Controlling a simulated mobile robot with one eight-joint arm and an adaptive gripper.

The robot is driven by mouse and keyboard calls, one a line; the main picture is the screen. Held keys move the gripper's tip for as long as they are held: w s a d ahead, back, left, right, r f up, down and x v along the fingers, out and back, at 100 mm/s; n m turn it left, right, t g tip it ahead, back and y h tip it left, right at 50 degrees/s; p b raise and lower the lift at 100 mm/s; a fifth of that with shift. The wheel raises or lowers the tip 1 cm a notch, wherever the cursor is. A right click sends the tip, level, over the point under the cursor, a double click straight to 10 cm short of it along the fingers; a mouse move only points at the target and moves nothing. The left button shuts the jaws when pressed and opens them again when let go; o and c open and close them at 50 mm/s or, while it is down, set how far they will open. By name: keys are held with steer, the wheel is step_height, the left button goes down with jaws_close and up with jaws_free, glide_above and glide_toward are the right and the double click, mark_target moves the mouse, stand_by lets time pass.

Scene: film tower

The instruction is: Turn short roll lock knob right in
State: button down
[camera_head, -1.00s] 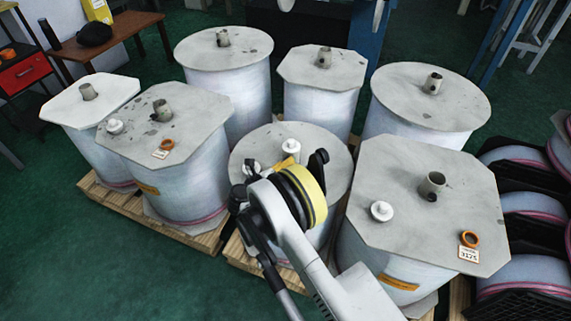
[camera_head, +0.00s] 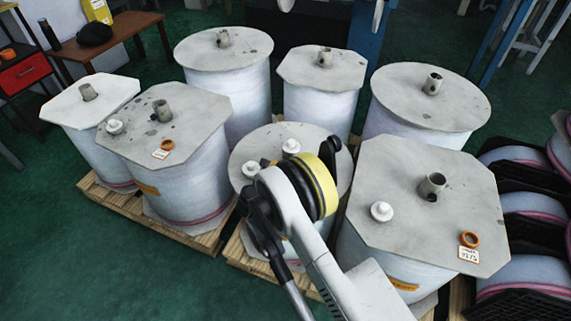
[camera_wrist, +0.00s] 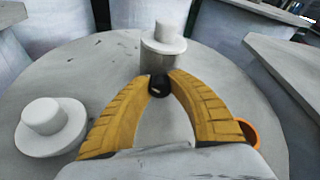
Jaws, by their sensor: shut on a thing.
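The short round roll stands front centre, its grey top board (camera_head: 262,142) partly hidden behind my arm. In the wrist view the board (camera_wrist: 90,75) fills most of the picture. A grey core stub (camera_wrist: 160,63) rises from it with a white stepped plug (camera_wrist: 163,38) on top; the plug also shows in the head view (camera_head: 291,146). A small black lock knob (camera_wrist: 158,86) sits at the near side of the stub. My gripper (camera_wrist: 159,82) has its yellow fingers closed together on this knob. The head view hides the fingers behind my wrist.
A white cap (camera_wrist: 50,127) lies left of the fingers and an orange ring (camera_wrist: 246,132) right, partly hidden. A taller roll (camera_head: 410,170) stands close at right, another roll (camera_head: 185,120) at left. More rolls stand behind. Green floor (camera_head: 60,220) is open at front left.

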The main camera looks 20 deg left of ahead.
steer(key=m+y, duration=0.2)
steer(key=m, duration=0.1)
steer(key=shift+m+t+y, duration=0.4)
steer(key=shift+m+y, duration=0.4)
steer(key=shift+m, duration=0.7)
steer(key=c, duration=1.5)
jaws_free()
steer(key=shift+o, duration=0.2)
step_height(320, 180, up, 10)
